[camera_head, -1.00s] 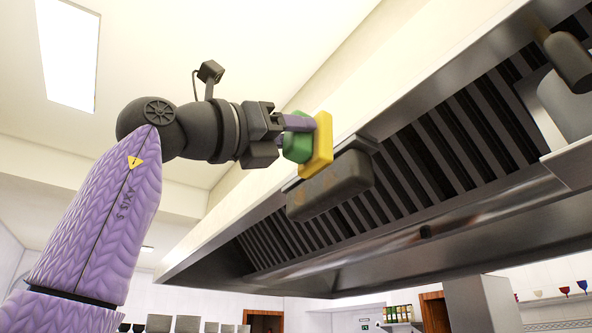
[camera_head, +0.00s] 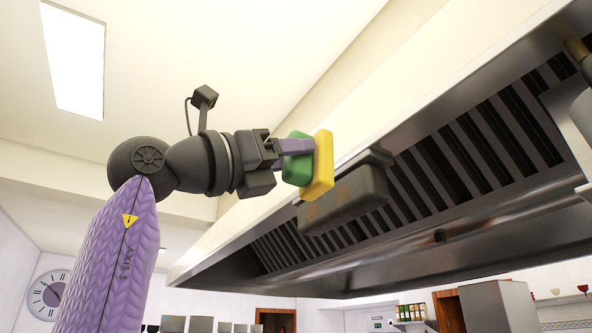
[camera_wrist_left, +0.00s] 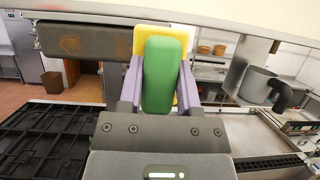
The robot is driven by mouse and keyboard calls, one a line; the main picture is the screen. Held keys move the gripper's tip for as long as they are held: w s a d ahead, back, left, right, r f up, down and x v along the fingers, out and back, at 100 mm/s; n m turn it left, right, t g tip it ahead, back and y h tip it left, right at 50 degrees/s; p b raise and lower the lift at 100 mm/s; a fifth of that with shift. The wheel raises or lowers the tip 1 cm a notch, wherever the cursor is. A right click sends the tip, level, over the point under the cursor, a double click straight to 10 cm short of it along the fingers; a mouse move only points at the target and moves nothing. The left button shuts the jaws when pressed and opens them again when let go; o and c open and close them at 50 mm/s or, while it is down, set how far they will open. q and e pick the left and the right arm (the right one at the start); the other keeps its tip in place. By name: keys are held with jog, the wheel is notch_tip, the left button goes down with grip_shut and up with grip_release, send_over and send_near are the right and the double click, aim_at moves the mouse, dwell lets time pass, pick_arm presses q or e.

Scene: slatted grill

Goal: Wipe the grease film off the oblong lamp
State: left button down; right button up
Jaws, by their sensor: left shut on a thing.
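The oblong lamp (camera_head: 352,200) is a dark box under the front edge of the hood. Faint orange-brown smears show on its face, also in the left wrist view (camera_wrist_left: 85,42). My left gripper (camera_head: 292,147) is shut on a sponge with a yellow pad (camera_head: 323,165) and a green back (camera_head: 298,160). In the head view the pad overlaps the lamp's upper left end. In the left wrist view the sponge (camera_wrist_left: 165,75) sits between the purple fingers, right of most of the lamp. I cannot tell whether it touches. My right gripper is not in view.
The steel hood (camera_head: 430,250) with dark slatted filters (camera_head: 480,140) extends to the right and behind the lamp. Black grates (camera_wrist_left: 50,140) lie below in the left wrist view. A grey vessel (camera_wrist_left: 255,85) is at right there. Free air lies left of the hood.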

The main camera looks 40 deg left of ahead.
pick_arm(q)
jog(key=shift+t+y, duration=0.4)
jog(key=shift+t, duration=0.2)
jog(key=shift+w+p, duration=1.6)
jog(key=shift+w, duration=1.15)
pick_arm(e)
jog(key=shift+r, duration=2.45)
pick_arm(q)
jog(key=shift+w+d, duration=0.35)
jog(key=shift+w, duration=0.5)
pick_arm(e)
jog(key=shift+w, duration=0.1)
